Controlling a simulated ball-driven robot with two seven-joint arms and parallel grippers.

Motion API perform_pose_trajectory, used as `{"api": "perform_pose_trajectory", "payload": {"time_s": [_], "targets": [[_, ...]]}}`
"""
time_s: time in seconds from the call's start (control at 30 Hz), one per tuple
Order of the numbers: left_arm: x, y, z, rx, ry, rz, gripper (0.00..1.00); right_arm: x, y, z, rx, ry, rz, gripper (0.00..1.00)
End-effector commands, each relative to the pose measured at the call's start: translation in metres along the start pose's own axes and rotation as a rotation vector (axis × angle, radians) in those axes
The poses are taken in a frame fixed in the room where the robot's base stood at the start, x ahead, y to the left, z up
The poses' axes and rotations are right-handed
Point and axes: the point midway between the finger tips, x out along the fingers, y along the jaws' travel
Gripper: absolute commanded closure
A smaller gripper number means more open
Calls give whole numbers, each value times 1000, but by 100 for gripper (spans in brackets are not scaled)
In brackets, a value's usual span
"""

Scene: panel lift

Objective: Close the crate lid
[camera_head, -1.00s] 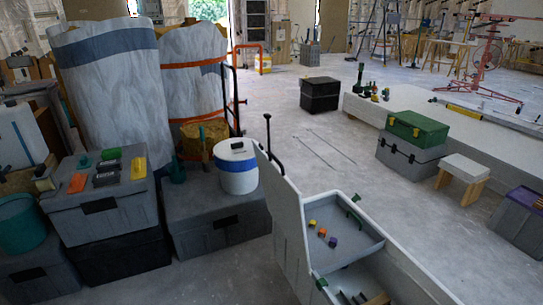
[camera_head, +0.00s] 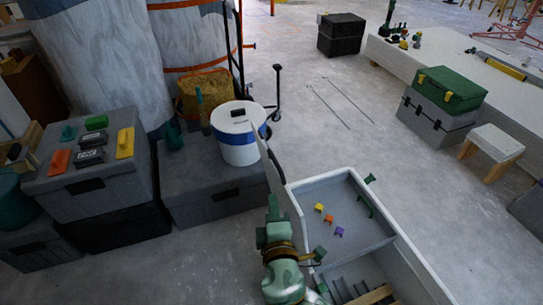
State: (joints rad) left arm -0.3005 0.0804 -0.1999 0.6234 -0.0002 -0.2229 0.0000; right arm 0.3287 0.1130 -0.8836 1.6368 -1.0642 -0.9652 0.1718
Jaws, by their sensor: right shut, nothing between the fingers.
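The pale grey crate (camera_head: 410,255) stands open at the lower right. Its lid (camera_head: 284,192) stands raised along the crate's left side, seen nearly edge-on. My right gripper (camera_head: 271,210) is shut and empty at the lid's outer left face, fingers pointing up and away. I cannot tell whether it touches the lid. My green and brass wrist hides the lower part of the lid. Inside the crate is a tray (camera_head: 352,236) with small yellow, orange and purple pieces. My left gripper is not in view.
Grey boxes (camera_head: 100,190) with tools on top stand at the left. A white and blue bucket (camera_head: 239,135) stands on a grey box behind the lid. A green case (camera_head: 450,88) and a small stool (camera_head: 495,142) are at the right.

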Motion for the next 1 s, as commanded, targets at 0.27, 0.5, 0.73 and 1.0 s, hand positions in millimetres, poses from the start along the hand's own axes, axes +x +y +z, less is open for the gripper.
{"api": "perform_pose_trajectory", "payload": {"time_s": [0.27, 0.5, 0.73, 1.0], "targets": [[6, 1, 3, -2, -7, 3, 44, 24, 12, -4, -8, 4, 34, 100], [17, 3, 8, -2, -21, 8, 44, 69, 11, -4, -8, 4, 31, 100], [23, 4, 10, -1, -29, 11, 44, 95, 13, -4, -7, 4, 29, 100], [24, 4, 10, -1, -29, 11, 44, 100, 15, -4, -6, 4, 29, 100]]}}
